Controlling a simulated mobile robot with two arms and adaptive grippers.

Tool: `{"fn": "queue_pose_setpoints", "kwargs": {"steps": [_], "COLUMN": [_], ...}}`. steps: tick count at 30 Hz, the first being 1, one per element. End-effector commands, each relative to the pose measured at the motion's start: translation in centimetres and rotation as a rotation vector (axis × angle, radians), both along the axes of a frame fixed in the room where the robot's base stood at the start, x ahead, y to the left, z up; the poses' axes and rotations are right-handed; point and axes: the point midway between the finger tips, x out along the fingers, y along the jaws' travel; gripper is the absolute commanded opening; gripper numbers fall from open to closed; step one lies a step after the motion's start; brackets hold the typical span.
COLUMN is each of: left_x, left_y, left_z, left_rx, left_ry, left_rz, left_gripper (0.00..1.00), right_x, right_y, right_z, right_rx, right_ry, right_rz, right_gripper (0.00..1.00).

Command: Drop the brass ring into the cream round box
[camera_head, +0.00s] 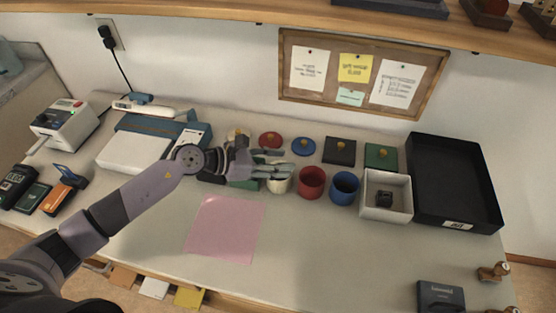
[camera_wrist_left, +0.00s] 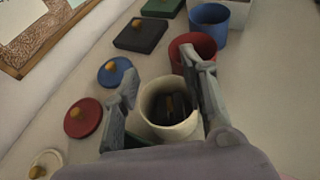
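The cream round box (camera_head: 280,186) stands uncovered on the table, left of the red round box (camera_head: 311,183). My left gripper (camera_head: 273,164) is over it, partly covering it. In the left wrist view, the gripper (camera_wrist_left: 165,88) is open, with its fingers apart on either side of the cream box (camera_wrist_left: 151,127). Something dark and brownish shows inside the box, but I cannot tell what it is. No brass ring can be made out clearly in either view. My right gripper is not in view.
Close by stand a blue round box (camera_head: 344,189), a white square box (camera_head: 371,209) holding a dark item, and a black tray (camera_head: 428,211). Several lids, including a red one (camera_head: 270,139), lie behind. A pink sheet (camera_head: 226,228) lies in front; the table around it is clear.

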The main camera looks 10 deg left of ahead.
Motion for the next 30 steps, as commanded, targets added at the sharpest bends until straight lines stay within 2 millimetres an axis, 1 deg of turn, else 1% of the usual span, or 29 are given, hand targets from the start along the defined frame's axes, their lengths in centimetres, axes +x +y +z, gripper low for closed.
{"fn": "queue_pose_setpoints", "kwargs": {"steps": [1, 4, 5, 12, 16, 20, 27, 30], "left_x": [0.0, 0.0, 0.0, 0.0, -0.3, -1.3, -3.9, -4.8], "left_y": [0.0, 0.0, 0.0, 0.0, 0.5, 2.1, 6.2, 7.5], "left_z": [0.0, 0.0, 0.0, 0.0, 0.1, 0.8, 2.7, 3.5], "left_rx": [0.0, 0.0, 0.0, 0.0, 0.0, 0.003, 0.004, 0.004], "left_ry": [0.0, 0.0, 0.0, 0.0, 0.001, 0.003, 0.004, 0.003], "left_rz": [0.0, 0.0, 0.0, 0.0, 0.0, 0.001, 0.002, 0.0], "left_gripper": [0.45, 0.52, 0.53, 0.53, 0.53, 0.53, 0.53, 0.53], "right_x": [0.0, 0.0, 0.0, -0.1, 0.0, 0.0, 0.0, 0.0], "right_y": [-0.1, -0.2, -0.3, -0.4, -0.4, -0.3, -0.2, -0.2], "right_z": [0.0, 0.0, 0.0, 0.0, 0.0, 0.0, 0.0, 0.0], "right_rx": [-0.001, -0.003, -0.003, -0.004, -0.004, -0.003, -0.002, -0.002], "right_ry": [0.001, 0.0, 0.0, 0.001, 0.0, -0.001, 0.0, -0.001], "right_rz": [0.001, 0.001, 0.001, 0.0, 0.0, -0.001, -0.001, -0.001], "right_gripper": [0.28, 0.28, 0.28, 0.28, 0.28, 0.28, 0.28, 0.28]}}
